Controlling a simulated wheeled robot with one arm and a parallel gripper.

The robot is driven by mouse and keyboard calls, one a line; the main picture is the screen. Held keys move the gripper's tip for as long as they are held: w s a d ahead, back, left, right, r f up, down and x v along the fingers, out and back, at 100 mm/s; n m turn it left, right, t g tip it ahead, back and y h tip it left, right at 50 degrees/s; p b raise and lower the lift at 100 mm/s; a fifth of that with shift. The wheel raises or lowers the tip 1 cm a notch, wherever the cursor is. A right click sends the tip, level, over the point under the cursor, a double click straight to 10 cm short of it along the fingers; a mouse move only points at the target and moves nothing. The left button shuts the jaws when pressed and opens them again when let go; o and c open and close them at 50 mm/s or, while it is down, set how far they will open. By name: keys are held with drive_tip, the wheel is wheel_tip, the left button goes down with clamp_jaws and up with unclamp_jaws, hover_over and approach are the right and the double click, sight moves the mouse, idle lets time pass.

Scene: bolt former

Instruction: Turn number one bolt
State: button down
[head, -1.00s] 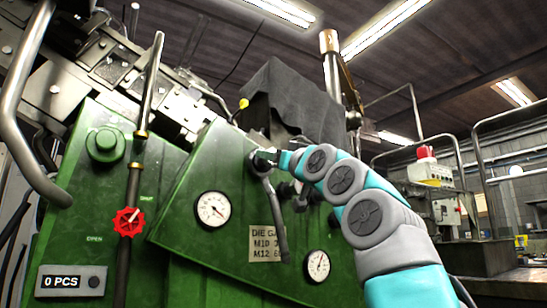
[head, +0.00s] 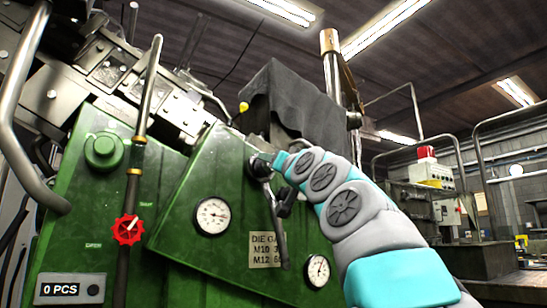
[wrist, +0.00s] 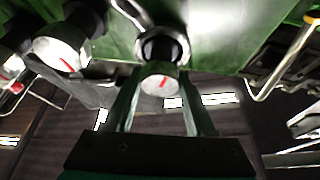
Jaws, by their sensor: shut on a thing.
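A round silver bolt head (wrist: 161,84) with a red mark sits in a collar on the green machine, in the middle of the wrist view. My gripper (wrist: 160,94) has one finger on each side of it and is shut on it. In the head view my gripper (head: 281,161) reaches the sloping green panel, beside the dark bolt mount (head: 260,168); the arm hides part of this area. A second bolt head (wrist: 62,50) with a red mark stands to the left in the wrist view. No number shows on either bolt.
A hanging handle (head: 277,225) is just below my gripper. Two gauges (head: 213,215) (head: 318,269), a label plate (head: 264,250) and a red handwheel (head: 128,229) are on the green machine. Metal rails stand at the right.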

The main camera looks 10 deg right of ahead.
drive_tip(key=m+h+p, duration=0.1)
drive_tip(key=m+p, duration=0.1)
drive_tip(key=m+h+p, duration=0.1)
drive_tip(key=m+p, duration=0.1)
drive_tip(key=p, duration=0.1)
drive_tip(key=shift+r+m+p, duration=0.3)
drive_tip(key=shift+r+m, duration=0.05)
drive_tip(key=shift+m, duration=0.05)
drive_tip(key=shift+f+m+h+p, duration=0.1)
drive_tip(key=shift+m+h+p, duration=0.2)
drive_tip(key=shift+m+p, duration=0.3)
drive_tip(key=shift+p, duration=0.3)
drive_tip(key=shift+f+m+g, duration=0.25)
drive_tip(key=shift+m+g, duration=0.05)
drive_tip(key=shift+c, duration=1.2)
unclamp_jaws()
drive_tip(key=b+v, duration=0.1)
drive_tip(key=v, duration=0.6)
drive_tip(key=shift+s, duration=0.35)
